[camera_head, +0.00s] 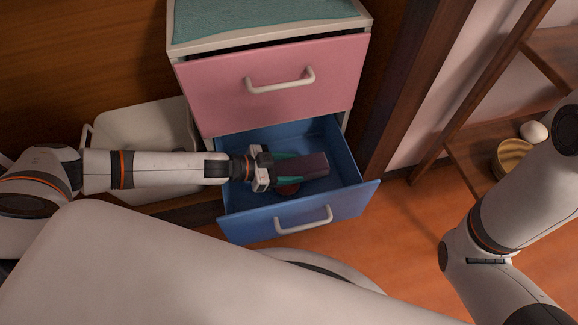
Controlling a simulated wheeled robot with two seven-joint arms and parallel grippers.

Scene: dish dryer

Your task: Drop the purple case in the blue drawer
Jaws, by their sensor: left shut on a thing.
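The blue drawer (347,202) is pulled open at the bottom of a small cabinet. My left gripper (291,169) reaches in from the left over the open drawer. It is shut on the purple case (315,165), a dark purple block that points to the right, over the drawer's inside. I cannot tell how high the case is above the drawer floor. Below the gripper, a small reddish round thing (288,189) shows in the drawer, partly hidden. My right arm comes in at the right; its gripper is out of view.
A white bin (145,125) stands to the left. At the right, a wooden shelf (470,150) holds a striped round container (512,160) and a white ball (533,131).

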